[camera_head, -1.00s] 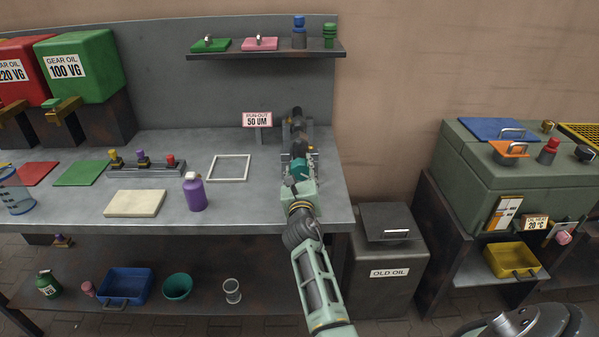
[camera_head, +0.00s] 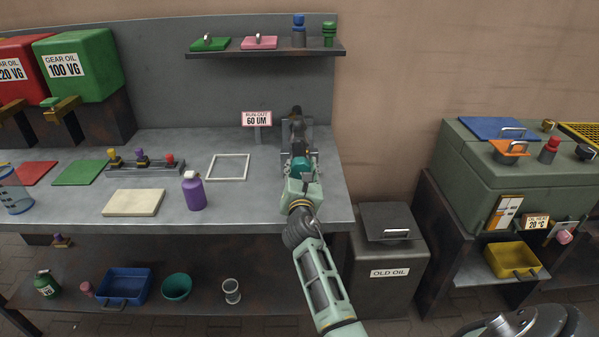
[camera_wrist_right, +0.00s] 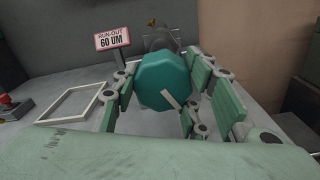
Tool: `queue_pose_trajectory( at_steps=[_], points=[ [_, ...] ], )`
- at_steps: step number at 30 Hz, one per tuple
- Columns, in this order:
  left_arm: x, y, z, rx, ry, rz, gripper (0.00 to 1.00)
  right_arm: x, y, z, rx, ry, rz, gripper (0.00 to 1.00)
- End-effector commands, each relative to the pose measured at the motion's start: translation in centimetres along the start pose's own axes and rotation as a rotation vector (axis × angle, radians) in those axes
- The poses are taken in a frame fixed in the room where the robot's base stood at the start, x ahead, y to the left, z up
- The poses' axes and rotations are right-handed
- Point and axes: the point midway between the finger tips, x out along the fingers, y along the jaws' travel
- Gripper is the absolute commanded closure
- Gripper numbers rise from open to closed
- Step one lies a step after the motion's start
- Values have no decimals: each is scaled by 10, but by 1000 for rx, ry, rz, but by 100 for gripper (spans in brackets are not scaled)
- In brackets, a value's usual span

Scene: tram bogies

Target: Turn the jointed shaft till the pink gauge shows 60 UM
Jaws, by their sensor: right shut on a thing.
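The jointed shaft (camera_head: 298,131) lies in its stand at the back right of the bench, its dark part pointing to the wall. Its near end is a teal knob (camera_head: 301,166), which also shows in the right wrist view (camera_wrist_right: 163,80) with a pale mark low on its face. My right gripper (camera_head: 301,174) is shut on the teal knob, with its fingers on both sides in the wrist view (camera_wrist_right: 167,92). The pink gauge (camera_head: 257,119) stands left of the shaft and reads RUN-OUT 60 UM, also in the wrist view (camera_wrist_right: 112,39). My left gripper is not in view.
A white square frame (camera_head: 228,167) and a purple bottle (camera_head: 193,192) are left of my right arm. A shelf (camera_head: 265,54) hangs above. The OLD OIL bin (camera_head: 390,250) stands right of the bench. The bench front between the pale pad (camera_head: 134,202) and purple bottle is clear.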

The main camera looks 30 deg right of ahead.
Motion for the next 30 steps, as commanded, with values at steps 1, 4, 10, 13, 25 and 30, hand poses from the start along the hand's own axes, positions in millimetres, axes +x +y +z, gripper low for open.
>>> queue_pose_trajectory(
  at_steps=[1, 4, 10, 13, 25, 30],
  points=[
    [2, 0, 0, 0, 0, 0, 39, 0, 1, 0, 46, -2, 5, 85],
    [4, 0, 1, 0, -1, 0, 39, 0, 1, 0, 136, -2, 4, 85],
    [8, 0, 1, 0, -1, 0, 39, 0, 1, 1, 298, -1, 4, 85],
    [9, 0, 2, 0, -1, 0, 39, 0, 1, 2, 364, -2, 5, 85],
    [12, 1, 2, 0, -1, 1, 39, 0, 1, 3, 508, -2, 5, 85],
    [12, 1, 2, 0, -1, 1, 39, 0, 1, 4, 520, -3, 5, 85]
  ],
)
